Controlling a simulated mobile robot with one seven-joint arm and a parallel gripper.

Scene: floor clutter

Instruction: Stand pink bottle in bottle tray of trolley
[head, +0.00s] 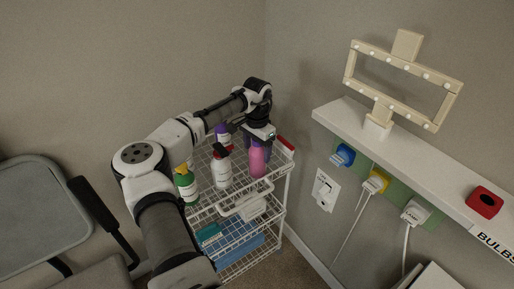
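The pink bottle (257,160) is upright at the right end of the white wire trolley (284,190), over its top basket. My gripper (260,136) points down directly at the top of the pink bottle. The bottle's neck and my fingertips overlap in this view, so I cannot see whether the fingers are closed on it. I cannot tell whether its base touches the basket floor. In the top basket are a white bottle with a dark cap (221,170), a green bottle (187,186) and a purple bottle (223,133), partly hidden by my arm.
Lower trolley shelves hold a white item (250,208), a teal item (209,234) and a blue bin (240,252). A grey chair (40,215) stands at left. A wall shelf (400,150) with plugs below is close on the right.

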